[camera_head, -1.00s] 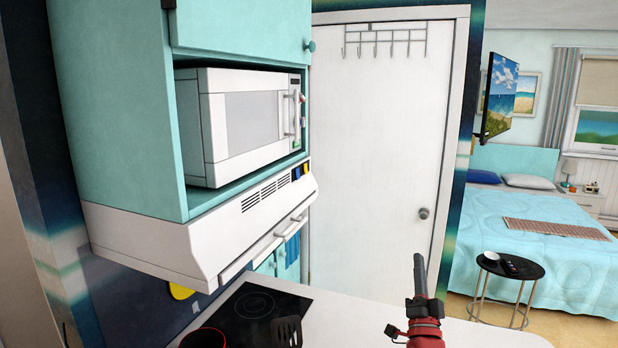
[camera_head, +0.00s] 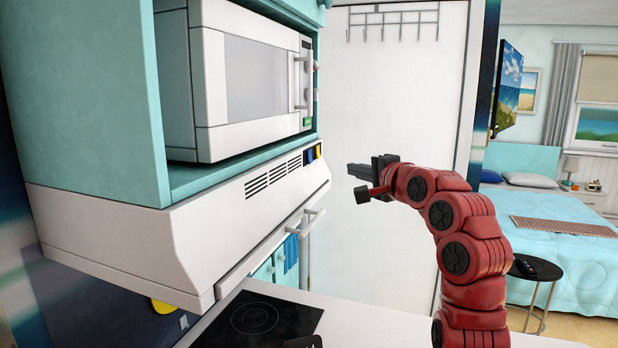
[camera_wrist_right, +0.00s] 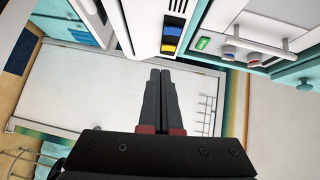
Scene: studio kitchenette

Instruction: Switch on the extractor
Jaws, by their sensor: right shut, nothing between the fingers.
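The extractor (camera_head: 190,235) is a white hood under the microwave shelf at the left of the head view. A dark switch panel with a blue and a yellow button (camera_head: 314,152) sits at the right end of its front face, beside the vent slots. In the right wrist view the blue and yellow buttons (camera_wrist_right: 171,38) show above the fingertips. My right gripper (camera_head: 352,170) is shut and empty, a little to the right of the panel and apart from it, its fingers pointing left. It also shows in the right wrist view (camera_wrist_right: 160,75). My left gripper is not in view.
A white microwave (camera_head: 245,80) stands in the teal cabinet above the hood. Below are a black hob (camera_head: 255,318) and a white counter. A white door (camera_head: 385,250) with a hook rack is behind my right arm. A bed (camera_head: 560,220) is far right.

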